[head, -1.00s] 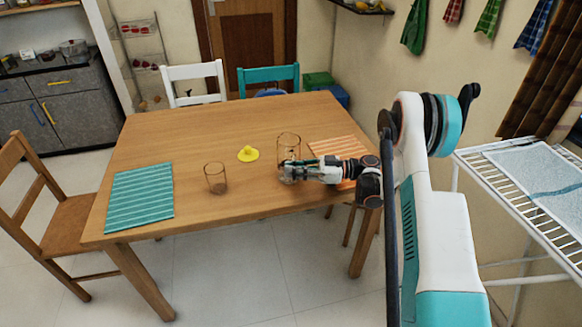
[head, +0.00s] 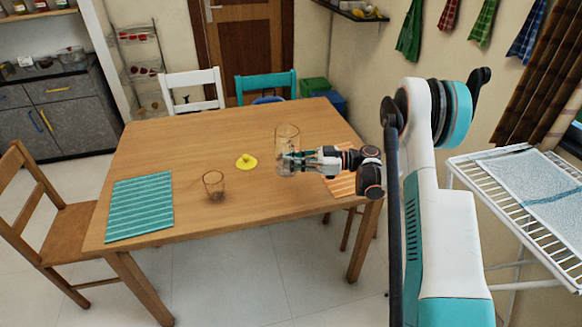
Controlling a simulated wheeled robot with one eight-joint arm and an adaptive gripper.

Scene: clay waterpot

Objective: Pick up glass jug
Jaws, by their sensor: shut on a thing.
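The glass jug (head: 287,136) is clear and upright, at the right part of the wooden table (head: 190,145) in the head view. My gripper (head: 291,160) is shut on the lower part of the jug, reaching in from the right. The jug appears raised a little above the table top. The fingers and the arm's end cover part of its lower right side.
A small glass tumbler (head: 213,184) stands near the table's front edge. A yellow lemon squeezer-like item (head: 246,161) lies left of the jug. A teal striped mat (head: 140,205) is at left; an orange striped mat (head: 341,184) is partly behind my arm. Chairs surround the table.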

